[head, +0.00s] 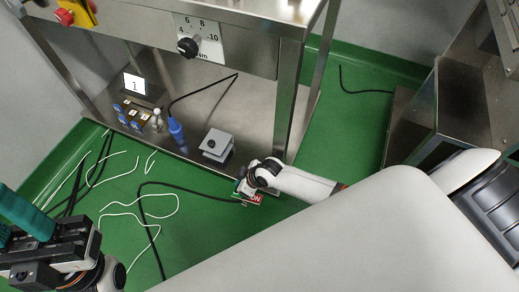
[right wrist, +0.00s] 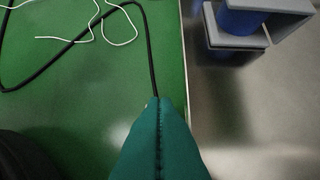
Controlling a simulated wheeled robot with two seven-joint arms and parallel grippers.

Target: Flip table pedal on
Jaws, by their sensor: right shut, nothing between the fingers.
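My right gripper (right wrist: 158,105) is shut and empty, fingers over the floor beside the shelf edge. My left gripper (head: 22,214) is at the far left; its jaw gap is unclear.
The steel table (head: 130,20) has a dial (head: 188,47) and a red button (head: 64,17). Its low shelf holds small boxes (head: 133,117), a sign "1" (head: 134,84) and a blue plug (head: 176,129). Black and white cables lie on the floor. A steel cabinet stands right.

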